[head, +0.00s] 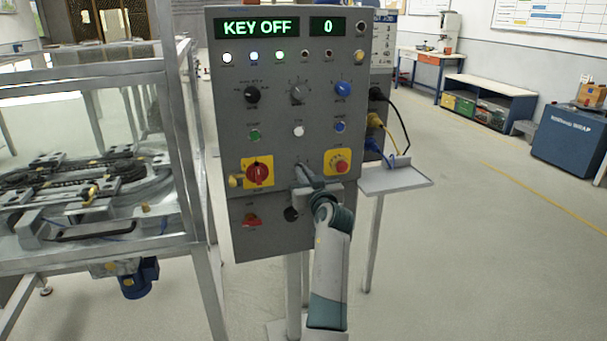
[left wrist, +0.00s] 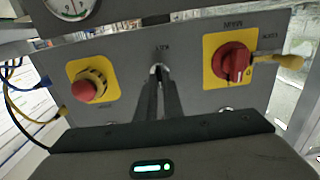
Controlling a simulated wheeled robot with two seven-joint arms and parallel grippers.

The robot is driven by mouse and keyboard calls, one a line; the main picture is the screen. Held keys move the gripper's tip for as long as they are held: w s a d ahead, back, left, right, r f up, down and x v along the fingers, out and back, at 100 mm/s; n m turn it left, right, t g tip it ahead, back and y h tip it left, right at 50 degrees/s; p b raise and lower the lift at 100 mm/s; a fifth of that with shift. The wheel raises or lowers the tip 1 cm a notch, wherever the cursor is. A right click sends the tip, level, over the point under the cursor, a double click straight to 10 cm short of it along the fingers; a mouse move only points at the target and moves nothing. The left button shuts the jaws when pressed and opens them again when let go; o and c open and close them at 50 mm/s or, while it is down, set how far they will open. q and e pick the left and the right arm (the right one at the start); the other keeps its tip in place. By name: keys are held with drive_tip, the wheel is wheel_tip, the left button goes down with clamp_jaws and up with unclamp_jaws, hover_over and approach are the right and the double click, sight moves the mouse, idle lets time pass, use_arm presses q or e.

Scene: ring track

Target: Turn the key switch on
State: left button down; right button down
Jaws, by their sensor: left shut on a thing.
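The grey control panel (head: 275,115) stands upright in front of me. Its green display (head: 257,27) reads "KEY OFF", and the small display beside it reads "0". The key switch (left wrist: 159,71) sits between the red main switch and the red push button, with a label above it. My left gripper (head: 304,171) reaches the panel there; in the left wrist view (left wrist: 158,84) its two fingers are close together on the key, hiding most of it. My right gripper is not in view.
A red rotary main switch (head: 258,174) on a yellow plate and a red mushroom button (head: 341,167) flank the key. A grey shelf (head: 396,180) with cables juts out at right. A glass-walled track machine (head: 80,150) stands close at left.

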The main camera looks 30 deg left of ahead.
use_arm(q)
drive_tip(key=shift+m, duration=0.3)
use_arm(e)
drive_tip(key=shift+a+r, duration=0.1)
use_arm(q)
drive_tip(key=shift+w+d+m+p, duration=0.1)
drive_tip(key=shift+m+p, duration=1.1)
drive_tip(key=shift+m, duration=1.65)
drive_tip(key=shift+w+m+p, duration=0.1)
drive_tip(key=shift+m+p, duration=1.05)
drive_tip(key=shift+m, duration=1.7)
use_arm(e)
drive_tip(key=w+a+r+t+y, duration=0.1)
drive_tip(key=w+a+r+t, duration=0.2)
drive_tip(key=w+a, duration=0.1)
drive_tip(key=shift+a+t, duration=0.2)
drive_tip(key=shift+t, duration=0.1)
use_arm(q)
drive_tip(key=shift+f, duration=0.1)
drive_tip(key=c, duration=1.9)
unclamp_jaws()
drive_tip(key=shift+s+f, duration=0.1)
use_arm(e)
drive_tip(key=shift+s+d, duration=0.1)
